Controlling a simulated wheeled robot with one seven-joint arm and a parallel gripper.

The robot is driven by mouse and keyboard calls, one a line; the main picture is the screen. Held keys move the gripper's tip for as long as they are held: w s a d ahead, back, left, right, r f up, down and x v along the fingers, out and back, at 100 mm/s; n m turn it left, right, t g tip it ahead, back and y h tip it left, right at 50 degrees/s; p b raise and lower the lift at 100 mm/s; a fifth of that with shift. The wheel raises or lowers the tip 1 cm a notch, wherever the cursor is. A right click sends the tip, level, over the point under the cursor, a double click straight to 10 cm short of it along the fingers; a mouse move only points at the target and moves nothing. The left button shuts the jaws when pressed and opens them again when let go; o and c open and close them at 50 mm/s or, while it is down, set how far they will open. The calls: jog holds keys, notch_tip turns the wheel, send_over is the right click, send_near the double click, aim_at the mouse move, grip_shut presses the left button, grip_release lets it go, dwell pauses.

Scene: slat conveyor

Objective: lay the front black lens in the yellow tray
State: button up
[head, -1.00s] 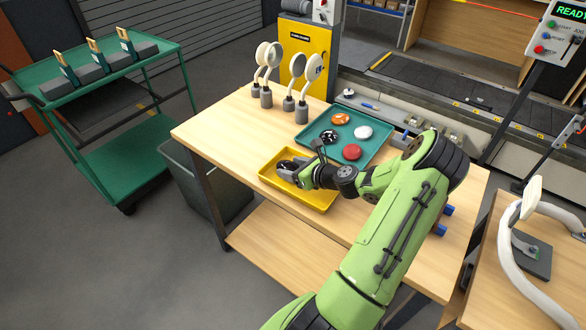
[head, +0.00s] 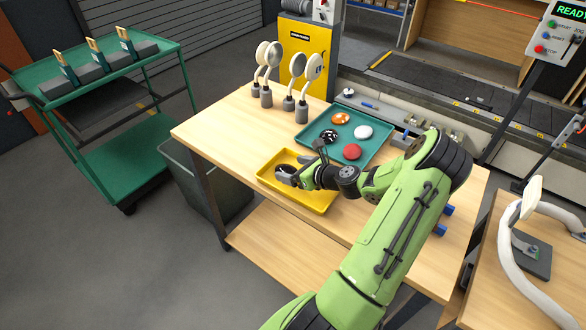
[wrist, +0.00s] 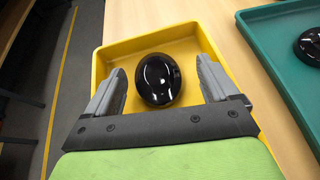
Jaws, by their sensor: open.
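A glossy black lens (wrist: 158,80) lies in the yellow tray (wrist: 100,62), towards the tray's left end in the head view. The lens is oval and dark, with bright reflections. My gripper (wrist: 160,74) is open, with one finger on each side of the lens and a gap between each finger and it. In the head view my gripper (head: 287,176) is low over the yellow tray (head: 312,203) and partly covers the lens (head: 285,168).
Round-headed stands (head: 302,110) are at the table's back left. Bare wood (head: 225,125) shows left of the trays.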

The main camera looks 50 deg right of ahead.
jog(key=p+v, duration=0.1)
jog(key=v, duration=1)
jog(key=shift+s+d+r, duration=0.1)
jog(key=shift+s+r, duration=0.1)
jog(key=shift+s, duration=0.05)
jog(key=w+a+r+n+g+y, duration=0.1)
jog(key=w+a+r+n+g, duration=0.15)
jog(key=a+n, duration=0.35)
jog(key=w+a+r+n+g+y, duration=0.1)
jog(key=a+n+g, duration=0.2)
jog(key=a+n, duration=0.3)
jog(key=w+a+r+n+g+y, duration=0.1)
jog(key=w+a+r+n+g, duration=0.1)
jog(key=a+n, duration=0.45)
jog(key=s+a+r+n+h, duration=0.2)
jog(key=s+a+r+n, duration=0.9)
jog(key=n, duration=0.6)
jog(key=s+a, duration=0.2)
jog(key=a, duration=0.1)
jog(key=shift+s+a+n+h, duration=0.15)
jog(key=shift+n+h, duration=0.2)
jog(key=shift+h, duration=0.05)
jog(key=shift+r, duration=0.2)
